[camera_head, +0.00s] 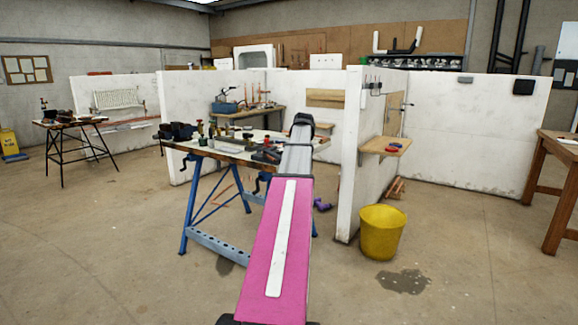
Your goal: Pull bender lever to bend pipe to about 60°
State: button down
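My arm, with a pink link, reaches forward from the bottom centre over the right end of the blue-legged workbench (228,150). Its dark far end (303,122) is small, and I cannot make out fingers or anything held there. A small blue device (225,105), perhaps the pipe bender, sits on a bench in the bay behind. Its lever is too small to tell. Thin copper-coloured upright pieces (262,90) stand beside it. No pipe bend angle can be read from here.
Tools and fittings crowd the blue-legged workbench. White partitions (352,150) divide the bays. A yellow bucket (382,232) stands right of centre beside a dark wet patch (404,281). A wooden table (560,165) is at far right. Open concrete floor lies left and front.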

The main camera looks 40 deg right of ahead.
jog(key=shift+d, duration=0.3)
jog(key=c, duration=0.8)
grip_release()
